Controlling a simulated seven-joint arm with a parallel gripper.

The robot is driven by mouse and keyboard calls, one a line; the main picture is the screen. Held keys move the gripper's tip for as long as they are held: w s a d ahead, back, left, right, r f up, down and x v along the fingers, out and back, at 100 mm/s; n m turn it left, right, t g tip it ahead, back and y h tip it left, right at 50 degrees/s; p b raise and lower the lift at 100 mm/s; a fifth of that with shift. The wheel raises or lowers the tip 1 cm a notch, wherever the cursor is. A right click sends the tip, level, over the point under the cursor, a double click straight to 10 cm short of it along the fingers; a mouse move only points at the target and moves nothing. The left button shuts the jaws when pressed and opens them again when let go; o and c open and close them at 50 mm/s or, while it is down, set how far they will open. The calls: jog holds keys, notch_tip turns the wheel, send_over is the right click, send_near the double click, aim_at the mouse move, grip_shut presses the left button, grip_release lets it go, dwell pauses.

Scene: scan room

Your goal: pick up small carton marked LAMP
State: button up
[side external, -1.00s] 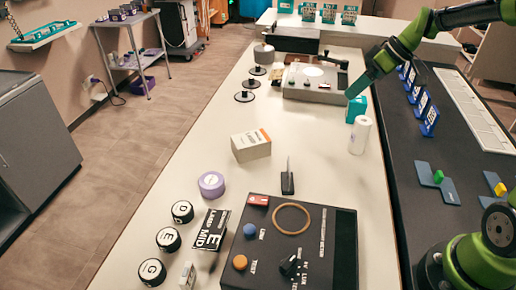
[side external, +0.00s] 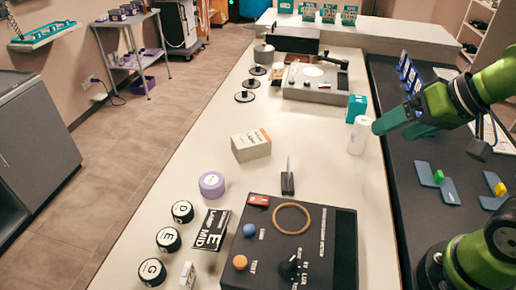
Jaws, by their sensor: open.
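A white carton with an orange patch (side external: 251,146) stands mid-table. A teal carton (side external: 356,108) stands near the table's right edge, behind a white cylinder (side external: 359,135). My gripper (side external: 393,128), with teal fingers, is open and empty. It hangs by the table's right edge, just right of the white cylinder in the picture. It is apart from the mid-table carton.
A black control panel (side external: 262,267) fills the front of the table. Black discs (side external: 168,240) and a purple roll (side external: 211,184) lie left of it. A grey device (side external: 316,83) stands farther back. The table between the white carton and that device is mostly clear.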

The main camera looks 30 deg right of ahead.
jog(key=shift+o, duration=0.9)
jog(key=m+g+y, duration=0.3)
jog(key=m+g, duration=0.3)
jog(key=m, duration=1)
send_near(251, 138)
jog(key=x, duration=1.2)
jog(key=shift+s+f, duration=0.1)
jog(key=shift+f, duration=0.1)
